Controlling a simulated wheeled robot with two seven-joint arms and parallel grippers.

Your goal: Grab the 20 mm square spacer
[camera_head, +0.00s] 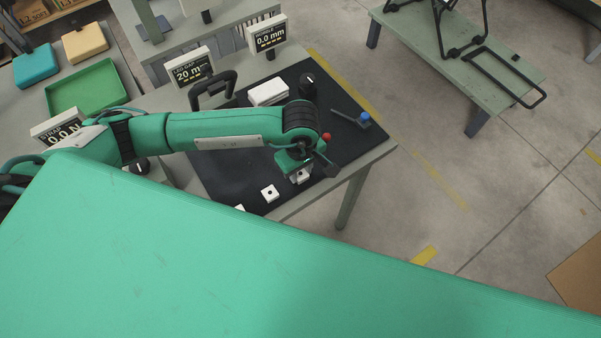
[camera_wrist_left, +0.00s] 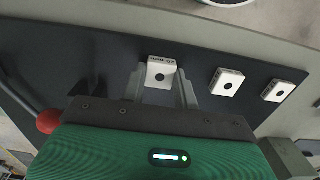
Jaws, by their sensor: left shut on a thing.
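Several white square spacers with a dark round hole lie along the front of the dark mat (camera_head: 233,172). My left gripper (camera_head: 302,170) is low over the mat's front right part. In the left wrist view, the left gripper's two fingers (camera_wrist_left: 161,84) are closed on the sides of one white spacer (camera_wrist_left: 161,73). Its printed marking is too small to read. Two other spacers lie apart to the right of it, a nearer one (camera_wrist_left: 227,82) and a farther one (camera_wrist_left: 278,91). One loose spacer (camera_head: 270,193) shows in the head view. My right gripper is not in view.
A red ball (camera_wrist_left: 48,121) is close beside my left gripper. A green tray (camera_head: 87,90) stands at left.

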